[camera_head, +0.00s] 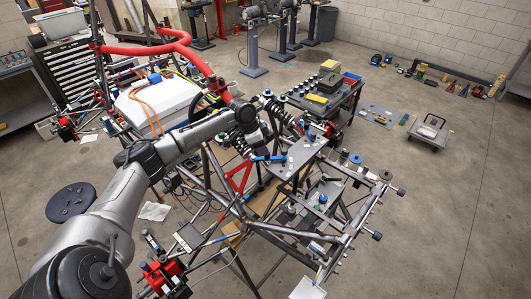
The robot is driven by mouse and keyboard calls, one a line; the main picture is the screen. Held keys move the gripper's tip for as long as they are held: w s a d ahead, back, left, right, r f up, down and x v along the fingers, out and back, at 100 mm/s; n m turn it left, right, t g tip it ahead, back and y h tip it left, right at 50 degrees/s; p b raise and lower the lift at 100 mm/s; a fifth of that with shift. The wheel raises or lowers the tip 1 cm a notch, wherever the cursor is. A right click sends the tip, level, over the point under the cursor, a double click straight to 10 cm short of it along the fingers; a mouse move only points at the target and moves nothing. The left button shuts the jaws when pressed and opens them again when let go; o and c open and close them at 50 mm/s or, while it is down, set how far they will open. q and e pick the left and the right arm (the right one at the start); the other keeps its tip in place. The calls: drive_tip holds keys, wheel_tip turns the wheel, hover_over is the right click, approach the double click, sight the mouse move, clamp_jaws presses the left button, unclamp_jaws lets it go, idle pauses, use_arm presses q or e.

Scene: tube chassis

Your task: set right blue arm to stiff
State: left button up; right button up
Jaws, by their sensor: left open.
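A tube chassis (215,182) of bare metal stands in the middle of the view. Near its front is a flat grey plate (298,158). A small blue arm (268,158) lies at the plate's left edge, roughly level in the picture. Another small blue piece (311,136) shows near the plate's far right corner, partly crowded by a spring and red parts. Which setting either is at is too small to read. My left gripper (257,143) is above the chassis, close to the left blue arm; contact cannot be told. It is open. My right gripper is out of view.
A cart (325,100) with parts and a yellow box stands behind the plate. Red tubing (160,48) rises at the back left. A tool chest (68,68) stands at the far left. A low trolley (428,130) is at right, where much floor is clear.

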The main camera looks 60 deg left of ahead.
use_arm(q)
drive_tip(key=b+v, duration=0.1)
drive_tip(key=v, duration=0.8)
drive_tip(key=shift+r, duration=0.3)
drive_tip(key=shift+s, duration=0.1)
